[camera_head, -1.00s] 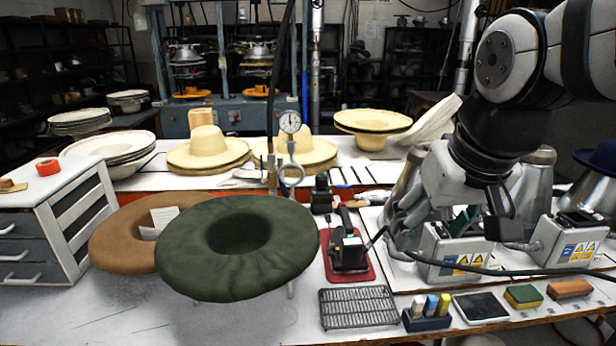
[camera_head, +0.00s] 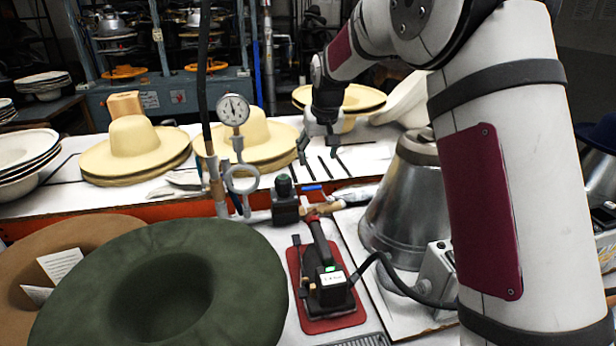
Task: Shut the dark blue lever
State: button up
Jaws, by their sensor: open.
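A small dark blue bar (camera_head: 312,187), seemingly the lever, shows just right of a black fitting (camera_head: 285,205), near the pipe with the pressure gauge. It is small, and I cannot tell how it is joined to the fitting or its exact angle. My gripper (camera_head: 318,155) points down with its fingers spread and nothing between them. In the picture it is above the blue bar and apart from it, over the white back table with dark strips.
A gauge (camera_head: 233,109) stands on the upright pipe left of my gripper. A black iron (camera_head: 325,285) lies on a red mat (camera_head: 297,262), its cable running right. A metal cone (camera_head: 398,205) stands right. Green (camera_head: 245,255) and tan (camera_head: 40,240) hats fill the lower left.

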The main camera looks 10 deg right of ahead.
aim_at(312, 188)
jog(key=x, duration=1.3)
jog(key=shift+w+f, duration=0.25)
jog(key=shift+f, duration=0.05)
jog(key=c, duration=1.4)
jog(key=shift+d, duration=0.1)
